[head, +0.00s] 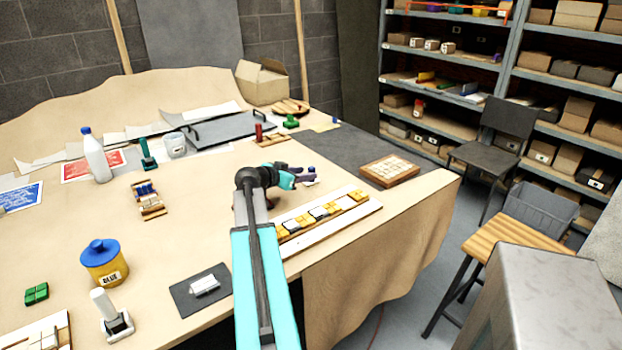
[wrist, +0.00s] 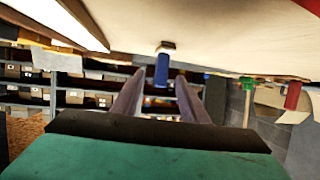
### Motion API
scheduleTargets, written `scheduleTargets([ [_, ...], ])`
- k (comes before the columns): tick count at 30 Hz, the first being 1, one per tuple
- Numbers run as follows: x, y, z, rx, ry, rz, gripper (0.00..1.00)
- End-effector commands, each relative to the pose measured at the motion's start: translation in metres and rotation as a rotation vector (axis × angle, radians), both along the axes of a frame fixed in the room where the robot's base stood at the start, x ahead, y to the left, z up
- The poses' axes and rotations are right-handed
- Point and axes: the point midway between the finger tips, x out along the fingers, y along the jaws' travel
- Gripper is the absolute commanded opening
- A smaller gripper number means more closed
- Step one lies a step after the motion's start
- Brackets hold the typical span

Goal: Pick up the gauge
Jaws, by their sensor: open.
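A small blue upright piece with a dark foot (wrist: 162,68) stands on the table in the wrist view, where the table appears at the top. I take it to be the gauge, but cannot be sure. It shows between and beyond the fingertips of my gripper (wrist: 159,79), which is open and empty. In the head view, my gripper (head: 302,175) is low over the table near its right side, and the blue top of the piece (head: 311,169) shows just beyond the fingers. Its lower part is mostly hidden there.
A white tray of yellow and white tiles (head: 330,212) lies in front of my gripper. A wooden tile box (head: 389,170) stands to its right. A red post on a wooden base (head: 259,133) and a green piece (head: 291,122) stand behind.

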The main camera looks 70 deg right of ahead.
Motion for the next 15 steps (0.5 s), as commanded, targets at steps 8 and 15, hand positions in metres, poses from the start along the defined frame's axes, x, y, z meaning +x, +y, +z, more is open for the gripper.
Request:
scheduleTargets([
  [8,-0.008,-0.028,-0.004,0.002,0.001,-0.002,0.40],
  [15,-0.014,-0.043,-0.012,-0.001,0.001,0.000,0.40],
])
